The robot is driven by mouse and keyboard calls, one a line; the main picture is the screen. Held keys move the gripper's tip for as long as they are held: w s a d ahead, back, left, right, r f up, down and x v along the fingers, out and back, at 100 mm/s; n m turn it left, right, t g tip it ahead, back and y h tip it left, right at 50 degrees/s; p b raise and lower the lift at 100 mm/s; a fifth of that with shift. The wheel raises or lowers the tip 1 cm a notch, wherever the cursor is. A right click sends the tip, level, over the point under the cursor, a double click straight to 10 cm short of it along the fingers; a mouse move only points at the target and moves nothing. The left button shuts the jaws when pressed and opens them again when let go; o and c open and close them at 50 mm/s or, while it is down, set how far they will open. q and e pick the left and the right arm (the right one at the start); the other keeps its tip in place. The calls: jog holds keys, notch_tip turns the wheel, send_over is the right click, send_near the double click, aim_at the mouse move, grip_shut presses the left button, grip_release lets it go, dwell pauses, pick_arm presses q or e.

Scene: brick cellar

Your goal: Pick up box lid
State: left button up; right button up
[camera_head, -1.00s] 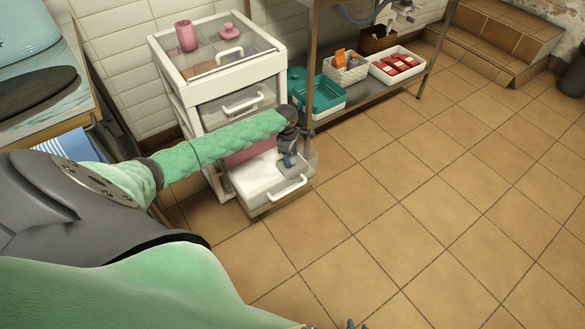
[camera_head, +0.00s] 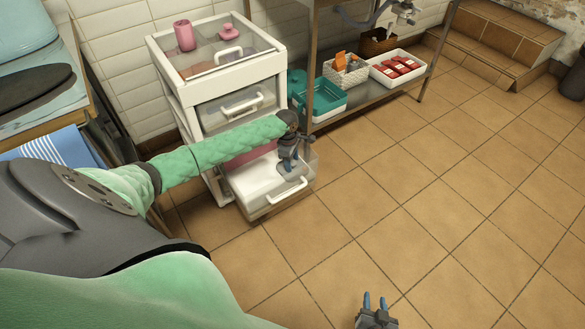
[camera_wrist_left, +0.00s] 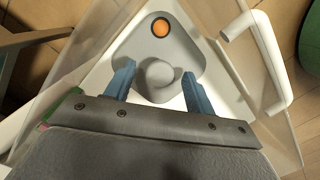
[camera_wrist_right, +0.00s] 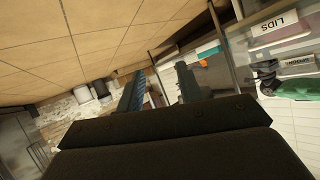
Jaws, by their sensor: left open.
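A grey box lid (camera_wrist_left: 187,55) with a round knob and an orange dot lies in the open, clear-walled bottom drawer. It shows small in the head view (camera_head: 293,184). My left gripper (camera_wrist_left: 157,88) is open, with a blue finger on each side of the knob; I cannot tell whether they touch it. In the head view my left gripper (camera_head: 287,165) points down into the drawer and partly hides the lid. My right gripper (camera_head: 374,301) is open and empty over the floor at the bottom of the head view. Its fingers also show in the right wrist view (camera_wrist_right: 159,88).
The open drawer (camera_head: 283,204) belongs to a white drawer unit (camera_head: 187,97) with pink items on top. A drawer label reading LIDS (camera_wrist_right: 275,23) shows in the right wrist view. A metal shelf (camera_head: 365,93) with baskets stands to the right. The tiled floor (camera_head: 450,190) is clear.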

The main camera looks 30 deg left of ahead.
pick_arm(q)
jog(key=c, duration=1)
